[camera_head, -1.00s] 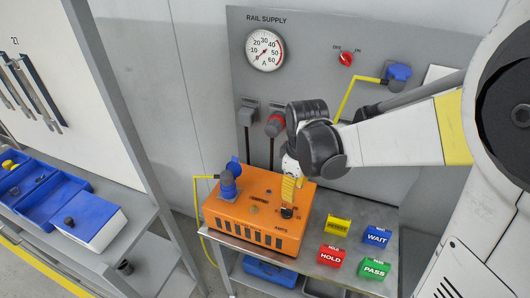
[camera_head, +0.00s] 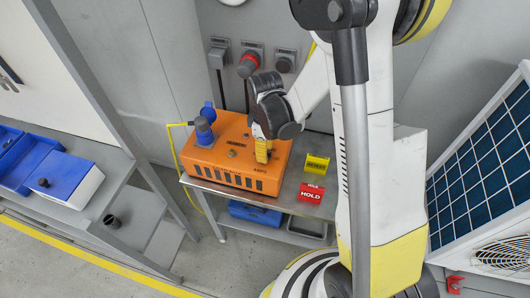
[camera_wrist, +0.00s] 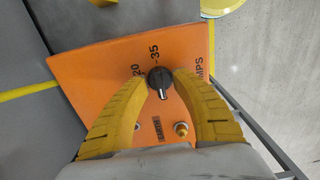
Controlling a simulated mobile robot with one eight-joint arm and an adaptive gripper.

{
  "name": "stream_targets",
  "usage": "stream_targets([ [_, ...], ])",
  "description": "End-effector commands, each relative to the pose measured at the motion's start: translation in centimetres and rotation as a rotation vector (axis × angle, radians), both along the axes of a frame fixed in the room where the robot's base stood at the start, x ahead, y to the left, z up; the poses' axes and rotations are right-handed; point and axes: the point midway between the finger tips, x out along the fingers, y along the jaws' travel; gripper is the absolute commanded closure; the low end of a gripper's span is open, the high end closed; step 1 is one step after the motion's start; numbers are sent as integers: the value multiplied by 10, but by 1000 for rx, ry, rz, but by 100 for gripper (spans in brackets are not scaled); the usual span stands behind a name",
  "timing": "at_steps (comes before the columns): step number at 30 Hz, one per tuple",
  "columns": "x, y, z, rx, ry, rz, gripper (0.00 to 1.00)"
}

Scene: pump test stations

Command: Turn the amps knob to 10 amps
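The amps knob (camera_wrist: 160,78) is a small round black knob with a pale pointer line, on top of the orange box (camera_head: 200,159). In the wrist view its pointer line faces down, slightly right, away from the printed 20 and 35. The AMPS label lies to the right, partly behind a finger. My gripper (camera_wrist: 161,75) has its yellow fingertips on both sides of the knob, close against it, and appears shut on it. In the head view my gripper (camera_head: 262,156) reaches down onto the box's right part and hides the knob.
Yellow (camera_head: 316,164) and red HOLD (camera_head: 311,193) blocks sit on the bench right of the box. A blue plug (camera_head: 205,133) with a yellow cable stands on the box's left. Wall sockets (camera_head: 285,62) are behind. A solar panel (camera_head: 485,160) stands at right.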

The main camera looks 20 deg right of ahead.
Motion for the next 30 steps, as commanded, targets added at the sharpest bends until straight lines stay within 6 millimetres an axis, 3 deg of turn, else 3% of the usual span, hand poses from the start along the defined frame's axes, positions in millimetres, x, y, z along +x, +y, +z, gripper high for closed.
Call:
stream_targets([
  [8, 0, 0, -2, 0, 0, 0, 68],
  [9, 0, 0, -2, 0, 0, 0, 72],
  [12, 0, 0, -2, 0, 0, 0, 100],
  [23, 0, 0, -2, 0, 0, -21, 100],
  [30, 0, 0, -4, 0, 0, -131, 100],
])
